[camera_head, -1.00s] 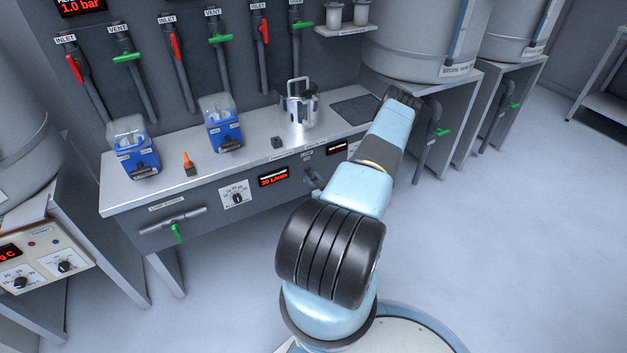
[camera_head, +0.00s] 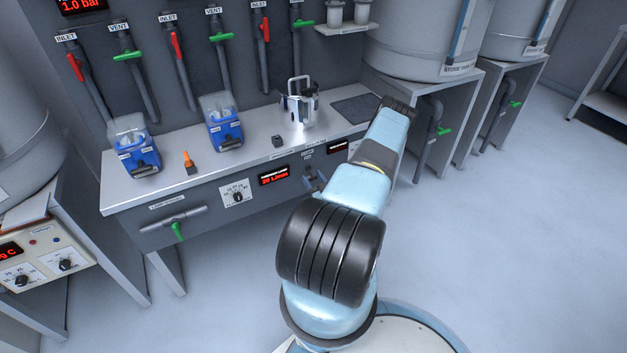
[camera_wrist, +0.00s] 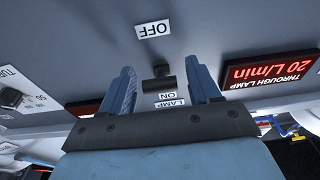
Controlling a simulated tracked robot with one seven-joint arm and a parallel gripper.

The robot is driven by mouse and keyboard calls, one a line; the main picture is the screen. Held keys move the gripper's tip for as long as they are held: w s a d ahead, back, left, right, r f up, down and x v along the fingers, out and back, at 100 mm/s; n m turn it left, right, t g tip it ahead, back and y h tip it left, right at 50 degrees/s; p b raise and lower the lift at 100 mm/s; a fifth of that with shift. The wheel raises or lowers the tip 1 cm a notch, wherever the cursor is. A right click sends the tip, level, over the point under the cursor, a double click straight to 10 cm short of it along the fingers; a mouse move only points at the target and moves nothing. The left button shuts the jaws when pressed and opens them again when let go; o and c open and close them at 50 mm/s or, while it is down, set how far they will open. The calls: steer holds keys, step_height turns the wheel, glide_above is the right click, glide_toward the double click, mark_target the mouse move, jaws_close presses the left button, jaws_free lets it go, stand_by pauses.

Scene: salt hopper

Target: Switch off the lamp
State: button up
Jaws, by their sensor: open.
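The lamp switch is a small dark lever (camera_wrist: 163,80) on the grey front panel in the wrist view, which shows the panel upside down. It sits between an OFF label (camera_wrist: 155,29) and an ON label (camera_wrist: 168,95), with its dark end close to ON. My gripper (camera_wrist: 160,82) is open, with one blue finger on each side of the lever. I see gaps between the lever and both fingers, but I cannot tell the depth. In the head view my gripper (camera_head: 316,182) is mostly hidden behind my arm, at the bench front.
A red flow display (camera_wrist: 272,70) and a turning knob (camera_wrist: 12,98) flank the switch on the panel. On the bench (camera_head: 250,165) stand a shiny metal vessel (camera_head: 299,112) and two blue containers (camera_head: 225,130). A green-handled valve (camera_head: 178,228) sticks out at the front left.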

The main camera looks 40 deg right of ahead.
steer(key=v, duration=1.3)
steer(key=shift+s+a, duration=0.25)
steer(key=shift+s, duration=0.1)
steer(key=shift+f, duration=0.15)
